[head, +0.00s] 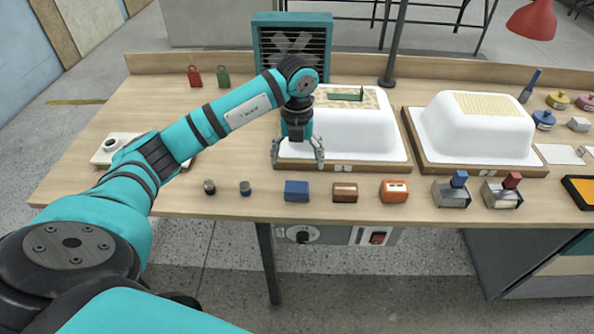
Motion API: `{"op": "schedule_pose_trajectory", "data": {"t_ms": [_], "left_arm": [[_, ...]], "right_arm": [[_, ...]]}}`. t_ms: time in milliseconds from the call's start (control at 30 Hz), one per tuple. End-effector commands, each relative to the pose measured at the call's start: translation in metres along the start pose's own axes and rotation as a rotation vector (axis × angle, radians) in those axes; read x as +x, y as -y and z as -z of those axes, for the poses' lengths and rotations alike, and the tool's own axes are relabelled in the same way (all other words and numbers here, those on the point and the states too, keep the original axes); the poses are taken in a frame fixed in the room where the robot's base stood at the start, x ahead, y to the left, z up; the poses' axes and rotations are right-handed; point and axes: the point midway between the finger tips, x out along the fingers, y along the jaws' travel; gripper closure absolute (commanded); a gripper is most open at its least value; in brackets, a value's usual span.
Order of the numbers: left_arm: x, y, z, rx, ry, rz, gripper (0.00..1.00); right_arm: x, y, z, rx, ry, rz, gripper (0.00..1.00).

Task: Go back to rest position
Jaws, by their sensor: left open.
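My left arm comes in from the left and bends over the workbench (100,185). My left gripper (298,160) points down with its two fingers spread and nothing between them. It is in front of the left side of the left white tub shell (350,140), over the near left part of its wooden base (385,167); whether it touches is not clear. A green piece (346,95) lies on the beige patch on top of that shell. A second white tub shell (475,135) sits on its own wooden board to the right. My right gripper is not in view.
Along the front edge are two small dark knobs, a blue block (296,191), a brown block (345,192), an orange block (394,191) and two metal holders (452,192). A green fan box (291,45) and a dark post stand behind.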

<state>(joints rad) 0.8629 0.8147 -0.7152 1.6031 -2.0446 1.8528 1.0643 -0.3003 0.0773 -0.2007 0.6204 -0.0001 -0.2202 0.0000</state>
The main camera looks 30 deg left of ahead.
Motion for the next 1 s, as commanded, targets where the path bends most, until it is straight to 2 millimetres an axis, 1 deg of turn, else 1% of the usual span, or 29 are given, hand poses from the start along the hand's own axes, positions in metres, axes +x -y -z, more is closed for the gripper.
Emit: {"op": "schedule_pose_trajectory", "data": {"t_ms": [133,600,667,700,767,867,900,933,967,1000], "left_arm": [[-0.006,-0.001,0.0,-0.001,-0.001,-0.002,0.12],[-0.006,0.0,0.0,0.0,-0.001,-0.001,0.12],[-0.005,0.002,0.002,0.005,-0.003,0.007,0.12],[-0.003,0.007,0.004,0.016,-0.008,0.024,0.12],[0.002,0.02,0.011,0.047,-0.02,0.074,0.12],[0.013,0.062,0.037,0.131,-0.06,0.24,0.12],[0.015,0.085,0.052,0.172,-0.083,0.336,0.12],[0.015,0.102,0.065,0.199,-0.102,0.418,0.12],[0.014,0.121,0.079,0.225,-0.121,0.505,0.12],[0.009,0.145,0.099,0.251,-0.148,0.631,0.12]], "right_arm": [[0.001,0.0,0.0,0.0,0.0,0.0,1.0],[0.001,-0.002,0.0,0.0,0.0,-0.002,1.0],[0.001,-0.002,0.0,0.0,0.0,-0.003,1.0],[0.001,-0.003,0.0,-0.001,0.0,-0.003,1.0],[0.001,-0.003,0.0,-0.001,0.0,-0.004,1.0],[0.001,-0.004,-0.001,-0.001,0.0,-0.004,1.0],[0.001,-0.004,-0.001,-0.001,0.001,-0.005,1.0],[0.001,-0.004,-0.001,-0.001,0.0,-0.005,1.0],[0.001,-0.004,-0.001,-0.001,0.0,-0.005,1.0],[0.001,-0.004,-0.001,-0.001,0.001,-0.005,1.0]]}}
